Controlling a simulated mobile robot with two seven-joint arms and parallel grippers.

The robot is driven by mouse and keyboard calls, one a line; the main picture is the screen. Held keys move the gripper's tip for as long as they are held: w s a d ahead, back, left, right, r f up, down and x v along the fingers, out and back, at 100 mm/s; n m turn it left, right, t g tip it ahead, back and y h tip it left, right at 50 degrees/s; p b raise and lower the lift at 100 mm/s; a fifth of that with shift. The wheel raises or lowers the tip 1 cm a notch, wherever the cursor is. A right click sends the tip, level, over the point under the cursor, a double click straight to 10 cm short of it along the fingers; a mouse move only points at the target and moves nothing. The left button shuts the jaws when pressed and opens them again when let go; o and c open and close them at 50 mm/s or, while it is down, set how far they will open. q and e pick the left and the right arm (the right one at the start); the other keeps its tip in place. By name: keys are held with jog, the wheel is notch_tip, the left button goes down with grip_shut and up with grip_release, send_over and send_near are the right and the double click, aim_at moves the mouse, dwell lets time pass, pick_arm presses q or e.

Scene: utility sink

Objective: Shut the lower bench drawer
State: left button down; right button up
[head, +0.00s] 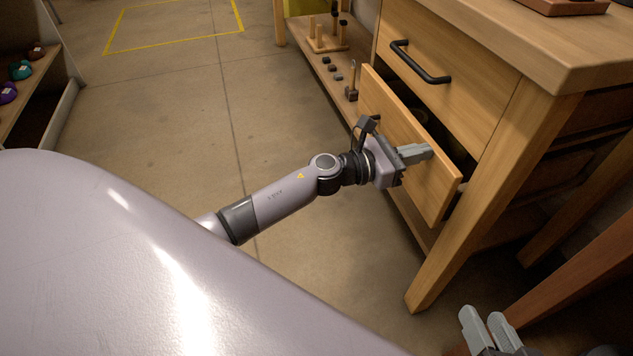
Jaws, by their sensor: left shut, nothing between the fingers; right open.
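The lower bench drawer (386,105) is part of the wooden workbench (560,75) on the right. It stands partly open, with its front out from the bench frame and a dark gap behind its top edge. My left gripper (424,152) is shut and empty, with its fingers at the outer face of the drawer front. I cannot tell whether they touch it. The lower drawer's handle is not clearly visible behind the gripper.
The upper drawer (455,75) with a black handle (420,62) is shut. A rack with coloured items (20,70) stands at far left. The floor between is clear.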

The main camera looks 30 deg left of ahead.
aim_at(436, 147)
pick_arm(q)
jog(key=b+x, duration=0.1)
jog(key=x, duration=0.3)
jog(key=shift+r, duration=0.1)
pick_arm(e)
jog(key=shift+a+f, duration=0.1)
jog(key=shift+a, duration=0.05)
pick_arm(q)
jog(key=shift+w+r, duration=0.1)
jog(key=shift+r, duration=0.05)
pick_arm(e)
jog(key=shift+s, duration=0.1)
